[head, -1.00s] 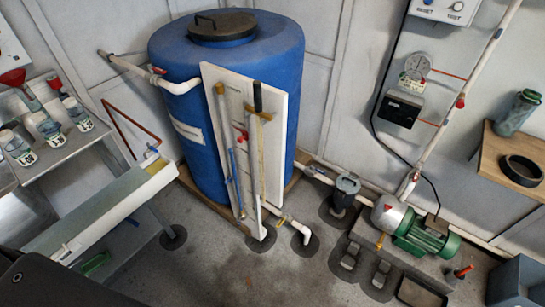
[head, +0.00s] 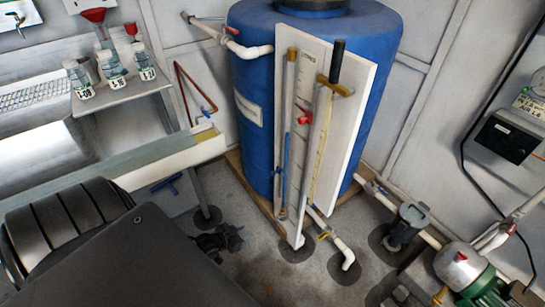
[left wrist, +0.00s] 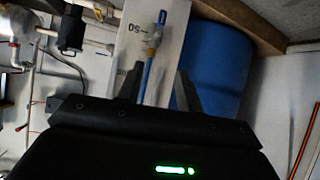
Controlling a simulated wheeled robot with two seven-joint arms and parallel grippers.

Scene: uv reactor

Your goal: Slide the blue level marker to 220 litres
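A white gauge board (head: 352,110) stands against the blue tank (head: 258,90). A thin sight tube with a blue column (head: 286,155) runs up its left side, beside a scale headed LITRES. A small blue piece (head: 279,171) sits low beside this tube; I cannot tell surely that it is the level marker. My left gripper (head: 236,236) is low, to the left of the board and apart from it. In the left wrist view its fingers (left wrist: 158,88) are spread and empty, with the blue tube (left wrist: 153,80) and an inverted 50 beyond. My right gripper is not in view.
A red piece (head: 304,117) and a black-handled rod (head: 337,62) are on the board. A shelf with several bottles (head: 108,65) and a trough (head: 170,160) lie left. A white pipe (head: 343,250) and green pump (head: 480,287) stand on the floor to the right.

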